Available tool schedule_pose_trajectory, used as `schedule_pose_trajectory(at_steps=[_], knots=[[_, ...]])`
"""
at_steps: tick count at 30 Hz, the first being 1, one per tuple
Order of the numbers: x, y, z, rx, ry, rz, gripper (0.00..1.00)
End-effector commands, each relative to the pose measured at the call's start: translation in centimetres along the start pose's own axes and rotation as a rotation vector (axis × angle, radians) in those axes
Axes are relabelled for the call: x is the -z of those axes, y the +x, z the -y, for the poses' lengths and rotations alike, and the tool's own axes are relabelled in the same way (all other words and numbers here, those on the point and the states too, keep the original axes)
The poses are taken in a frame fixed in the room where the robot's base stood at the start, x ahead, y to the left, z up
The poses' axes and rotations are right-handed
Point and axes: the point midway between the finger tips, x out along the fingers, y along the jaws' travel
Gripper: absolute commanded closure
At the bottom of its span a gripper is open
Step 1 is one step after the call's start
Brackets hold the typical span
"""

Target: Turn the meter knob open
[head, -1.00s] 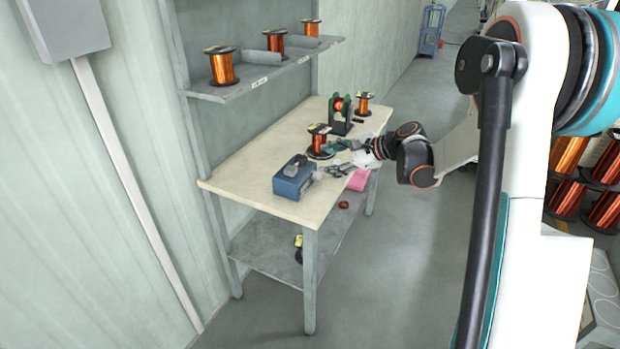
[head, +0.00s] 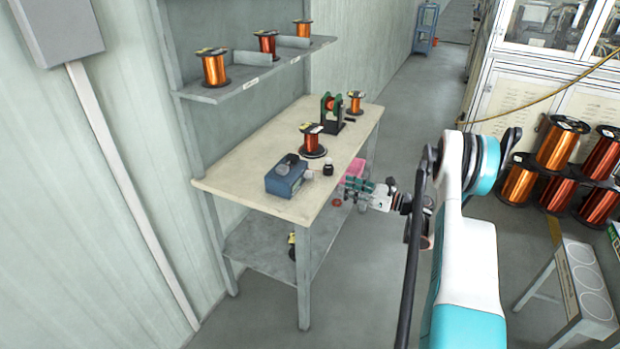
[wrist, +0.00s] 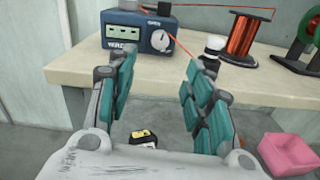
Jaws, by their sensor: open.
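The meter (head: 287,179) is a blue box on the front part of the workbench. My gripper (head: 352,190) is off the bench's right edge in the head view, to the right of the meter. In the wrist view my gripper (wrist: 158,90) has its teal fingers spread wide with nothing between them. The knob lies ahead of the gap between them, apart from both fingers.
A small bottle with a white cap (wrist: 215,44) stands right of the meter. A copper spool (head: 312,142) and a green winding stand (head: 331,110) are farther back on the workbench (head: 232,177). A pink bin (wrist: 288,153) is at the right. An orange wire crosses above the meter.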

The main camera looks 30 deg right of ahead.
Motion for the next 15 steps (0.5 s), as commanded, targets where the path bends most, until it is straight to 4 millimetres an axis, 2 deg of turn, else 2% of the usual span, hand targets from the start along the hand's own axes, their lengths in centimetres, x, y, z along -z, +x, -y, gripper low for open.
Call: schedule_pose_trajectory(at_steps=[5,15], knots=[[0.2,2.6,-0.1,-0.004,-0.001,-0.001,0.53],[0.2,9.2,-0.1,-0.003,-0.002,-0.002,0.53]])
